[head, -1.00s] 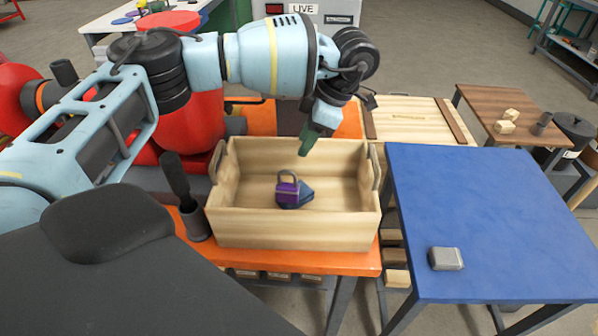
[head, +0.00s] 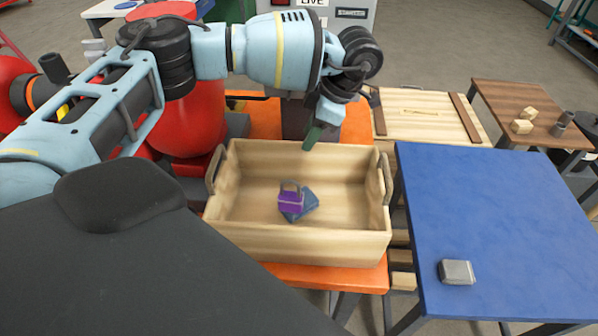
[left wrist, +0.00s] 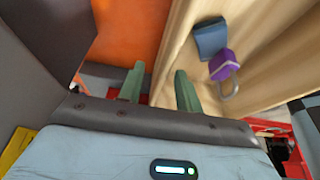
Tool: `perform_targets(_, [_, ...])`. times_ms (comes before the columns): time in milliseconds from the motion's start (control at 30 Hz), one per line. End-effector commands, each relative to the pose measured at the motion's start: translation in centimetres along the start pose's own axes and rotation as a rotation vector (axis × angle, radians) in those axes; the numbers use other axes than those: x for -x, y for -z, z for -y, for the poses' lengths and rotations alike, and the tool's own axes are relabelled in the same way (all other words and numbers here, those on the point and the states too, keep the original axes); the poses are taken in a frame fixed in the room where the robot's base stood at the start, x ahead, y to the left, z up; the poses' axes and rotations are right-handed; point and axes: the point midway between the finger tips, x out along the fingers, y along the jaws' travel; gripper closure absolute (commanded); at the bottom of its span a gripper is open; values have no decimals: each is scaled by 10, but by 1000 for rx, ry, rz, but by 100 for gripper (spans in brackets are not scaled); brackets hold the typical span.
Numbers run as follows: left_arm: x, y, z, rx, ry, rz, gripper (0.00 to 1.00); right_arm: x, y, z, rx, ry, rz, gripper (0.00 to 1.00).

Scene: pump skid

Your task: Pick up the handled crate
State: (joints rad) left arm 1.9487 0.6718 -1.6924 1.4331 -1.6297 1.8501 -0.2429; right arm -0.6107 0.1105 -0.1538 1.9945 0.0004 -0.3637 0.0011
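The handled crate (head: 300,243) is a pale wooden open box with a dark handle at its left end (head: 215,168) and another at its right end (head: 386,178). It stands on an orange-topped table (head: 330,278). A purple padlock (head: 290,202) and a blue block (head: 309,208) lie inside it. My right gripper is not in view.
A blue table (head: 500,220) with a small grey block (head: 456,272) stands close at the crate's right. A brown table (head: 530,105) with small wooden blocks is behind it. A wooden board (head: 425,115) and a red rounded machine (head: 190,120) lie beyond the crate.

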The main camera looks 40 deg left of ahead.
Motion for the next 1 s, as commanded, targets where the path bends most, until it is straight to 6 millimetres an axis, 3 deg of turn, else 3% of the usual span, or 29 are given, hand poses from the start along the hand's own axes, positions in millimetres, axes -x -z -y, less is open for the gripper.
perform_targets(133, [-8, 0, 2, -1, 1, -2, 65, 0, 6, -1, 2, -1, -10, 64])
perform_targets(433, [-46, -2, 7, 1, 2, -1, 65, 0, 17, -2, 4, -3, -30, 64])
perform_targets(733, [-52, -3, 7, 0, 1, 0, 65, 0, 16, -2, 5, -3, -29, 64])
perform_targets(1000, [-52, -2, 7, 1, 1, 0, 98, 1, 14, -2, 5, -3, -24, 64])
